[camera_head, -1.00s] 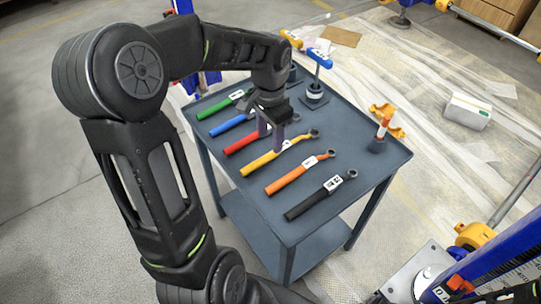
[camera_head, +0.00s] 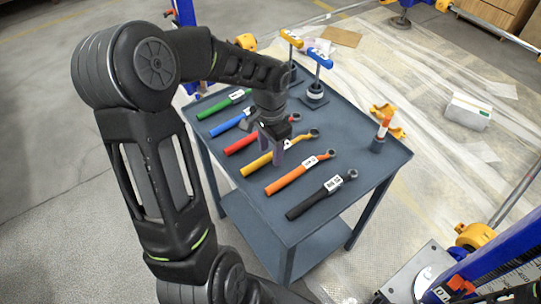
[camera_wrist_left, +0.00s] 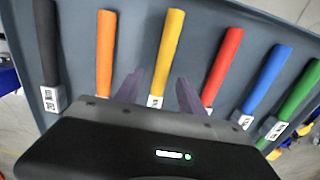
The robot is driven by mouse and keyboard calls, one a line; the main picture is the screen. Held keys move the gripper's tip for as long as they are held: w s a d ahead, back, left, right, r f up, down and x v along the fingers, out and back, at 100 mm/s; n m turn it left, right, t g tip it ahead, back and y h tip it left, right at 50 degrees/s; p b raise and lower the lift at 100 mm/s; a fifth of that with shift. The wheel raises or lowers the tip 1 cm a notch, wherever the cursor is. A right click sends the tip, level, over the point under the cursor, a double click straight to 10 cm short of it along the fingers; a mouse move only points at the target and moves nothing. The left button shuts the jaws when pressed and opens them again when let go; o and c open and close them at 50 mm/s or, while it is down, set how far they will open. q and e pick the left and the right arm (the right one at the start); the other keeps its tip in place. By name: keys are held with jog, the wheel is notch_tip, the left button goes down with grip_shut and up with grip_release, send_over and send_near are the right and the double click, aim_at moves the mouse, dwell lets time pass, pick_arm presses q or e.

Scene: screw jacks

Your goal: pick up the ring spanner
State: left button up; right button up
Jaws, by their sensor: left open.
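Several ring spanners lie side by side on the grey trolley top (camera_head: 340,225): green (camera_head: 222,105), blue (camera_head: 225,125), red (camera_head: 240,144), yellow (camera_head: 257,165), orange (camera_head: 287,181) and black (camera_head: 308,205). Each has a coloured handle and a white label. My left gripper (camera_head: 279,156) is open and empty above the yellow spanner. In the left wrist view, the yellow handle (camera_wrist_left: 167,45) runs to a label between the open fingers (camera_wrist_left: 159,92). The yellow spanner's ring end is hidden there by the gripper body. I cannot tell the exact height above it. My right gripper is not in view.
Two screw jacks with a blue handle (camera_head: 321,59) and a yellow handle (camera_head: 291,38) stand at the trolley's back. An orange-and-white upright piece (camera_head: 383,129) stands near its right edge. A white box (camera_head: 467,111) is on the floor beyond.

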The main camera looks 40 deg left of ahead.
pick_arm(q)
jog(key=shift+c, duration=0.5)
grip_shut()
dwell(1.1)
